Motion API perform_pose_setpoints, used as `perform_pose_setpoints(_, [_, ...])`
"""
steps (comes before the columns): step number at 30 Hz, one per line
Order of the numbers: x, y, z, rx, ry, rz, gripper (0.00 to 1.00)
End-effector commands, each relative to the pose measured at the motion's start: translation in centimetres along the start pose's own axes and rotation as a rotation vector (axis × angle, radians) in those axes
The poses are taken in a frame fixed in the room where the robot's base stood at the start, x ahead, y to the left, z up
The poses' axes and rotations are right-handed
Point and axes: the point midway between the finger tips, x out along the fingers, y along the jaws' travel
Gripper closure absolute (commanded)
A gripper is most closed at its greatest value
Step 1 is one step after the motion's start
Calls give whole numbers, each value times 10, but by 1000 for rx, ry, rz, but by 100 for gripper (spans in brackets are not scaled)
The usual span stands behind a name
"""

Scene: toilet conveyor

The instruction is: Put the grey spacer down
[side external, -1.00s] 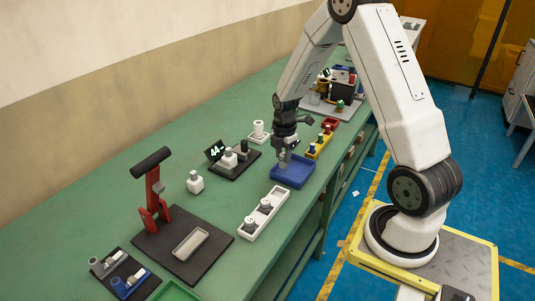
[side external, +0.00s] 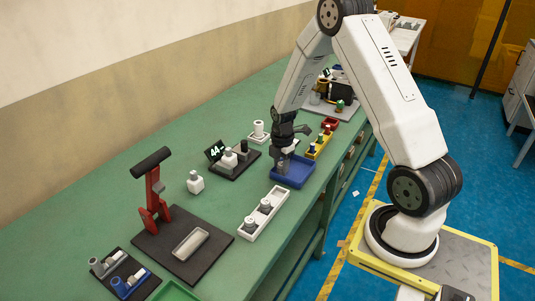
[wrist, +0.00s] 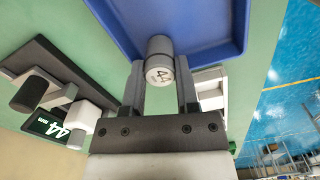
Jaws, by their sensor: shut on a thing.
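My gripper (wrist: 161,85) is shut on the grey spacer (wrist: 158,50), a short cylinder with a pale end face carrying a dark "4" marking. In the wrist view the spacer lies between the two fingertips, over the blue tray (wrist: 217,50). In the side view my gripper (side external: 282,167) is at the left part of the blue tray (side external: 297,183), low over it. The spacer is too small there to make out clearly. I cannot tell whether it touches the tray floor.
A black gauge stand with a "44" display (side external: 215,151) is left of the tray. A white rack (side external: 263,213) with grey-topped parts stands in front. Yellow (side external: 319,146) and red (side external: 330,122) bins lie behind. A red press (side external: 152,195) stands at front left.

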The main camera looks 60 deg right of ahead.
Motion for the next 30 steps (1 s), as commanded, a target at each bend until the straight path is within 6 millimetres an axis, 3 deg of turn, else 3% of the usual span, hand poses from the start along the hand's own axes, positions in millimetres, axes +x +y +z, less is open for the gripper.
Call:
perform_pose_setpoints(7, [3,0,0,0,0,-1,100])
perform_pose_setpoints(8, [3,0,0,0,0,-1,58])
perform_pose_setpoints(11, [3,0,0,0,0,0,27])
perform_pose_setpoints(23, [1,0,0,0,0,1,26])
perform_pose_setpoints(30, [-11,1,0,0,0,2,26])
